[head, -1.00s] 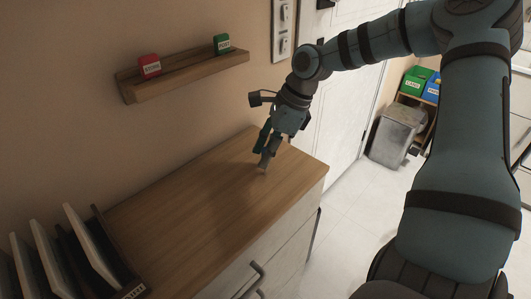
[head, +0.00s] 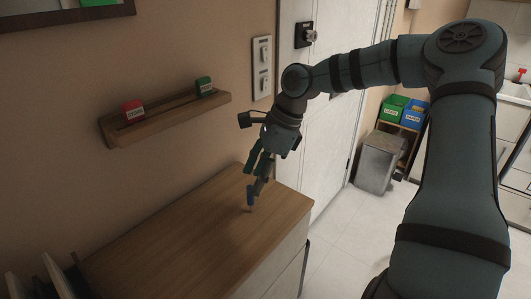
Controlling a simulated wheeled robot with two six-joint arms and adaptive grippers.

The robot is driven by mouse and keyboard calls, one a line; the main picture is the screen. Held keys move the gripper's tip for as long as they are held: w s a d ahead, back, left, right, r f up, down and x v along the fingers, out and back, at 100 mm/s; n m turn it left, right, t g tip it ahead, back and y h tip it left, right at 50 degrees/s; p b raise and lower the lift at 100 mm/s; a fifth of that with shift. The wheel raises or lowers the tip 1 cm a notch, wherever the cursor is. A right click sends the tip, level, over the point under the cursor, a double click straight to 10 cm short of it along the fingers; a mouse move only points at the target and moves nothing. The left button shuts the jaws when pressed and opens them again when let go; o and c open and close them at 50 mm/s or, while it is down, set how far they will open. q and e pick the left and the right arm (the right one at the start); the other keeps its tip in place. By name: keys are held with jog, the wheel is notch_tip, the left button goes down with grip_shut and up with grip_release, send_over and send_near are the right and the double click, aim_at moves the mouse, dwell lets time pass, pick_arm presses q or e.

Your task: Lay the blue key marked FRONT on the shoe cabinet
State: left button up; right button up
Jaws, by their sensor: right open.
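The shoe cabinet (head: 190,240) has a bare wooden top in the lower middle of the head view. My right gripper (head: 257,178) is over its far right part, pointing down, with its fingers apart. A small narrow blue piece with a pale tip, seemingly the blue key (head: 250,197), shows at the fingertips, close to the cabinet top. I cannot read any mark on it, nor tell whether it touches the wood or a finger. My left gripper is not in view.
A wall ledge (head: 165,122) holds a red tag (head: 133,110) and a green tag (head: 204,86). Upright folders (head: 57,275) stand at the cabinet's left end. A door (head: 335,130), a grey bin (head: 378,162) and green and blue boxes are behind my right arm.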

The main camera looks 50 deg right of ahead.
jog(key=p+v, duration=0.1)
jog(key=v, duration=0.7)
jog(key=w+d+f+m+t+y, duration=0.3)
jog(key=w+d+f+m+t, duration=0.55)
jog(key=m, duration=0.35)
jog(key=d+f+m+t+h, duration=0.3)
jog(key=d+f+m+h, duration=0.1)
jog(key=d+f+m, duration=0.5)
jog(key=s+d+f+m+g+h, duration=0.1)
jog(key=s+f+m+h, duration=0.35)
jog(key=f, duration=0.75)
jog(key=s+d+f+m+g+h, duration=0.1)
jog(key=s+f+m+g, duration=0.1)
jog(key=s+f+m, duration=0.8)
jog(key=s+a+f+m+g, duration=0.4)
jog(key=s+a+f, duration=0.5)
jog(key=f, duration=0.3)
jog(key=s+a+f+m+g, duration=0.35)
jog(key=s+a+f, duration=0.55)
jog(key=f, duration=0.4)
jog(key=s+a+f+m+g+y, duration=0.1)
jog(key=s+a+f, duration=0.1)
jog(key=s+a, duration=0.2)
jog(key=s+a+f+m+g+y, duration=0.1)
jog(key=s+a, duration=0.3)
jog(key=a, duration=0.5)
jog(key=shift+s+a+f+m+g, duration=0.2)
jog(key=shift+s+f+m+g, duration=0.1)
jog(key=shift+f+m+g, duration=0.15)
